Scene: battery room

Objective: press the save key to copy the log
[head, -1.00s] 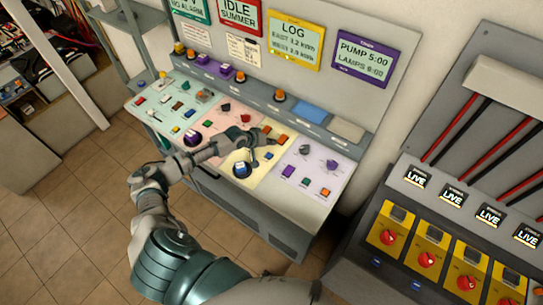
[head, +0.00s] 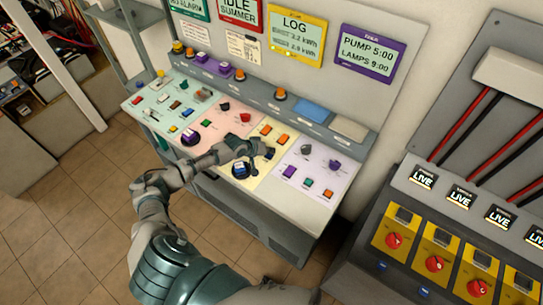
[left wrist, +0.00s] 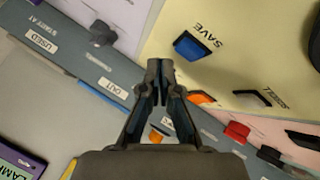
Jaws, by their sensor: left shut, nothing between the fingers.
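The blue save key (left wrist: 190,46) sits on the pale yellow section of the sloped console, with the word SAVE printed beside it in the left wrist view. My left gripper (head: 268,149) is over that yellow section (head: 259,181) in the head view, its fingers shut and empty. In the left wrist view the fingertips (left wrist: 160,66) show just left of and below the save key, apart from it in the picture; the height gap cannot be told. In the head view my gripper hides the key. The yellow-framed LOG display (head: 297,38) is on the panel behind. My right gripper is not in view.
Two orange keys (head: 273,134) lie just behind my left gripper. A large dark knob with a blue top (head: 240,168) stands in front of it. A lilac section (head: 310,174) with knobs and keys is to the right. A cabinet with red knobs (head: 435,263) stands further right.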

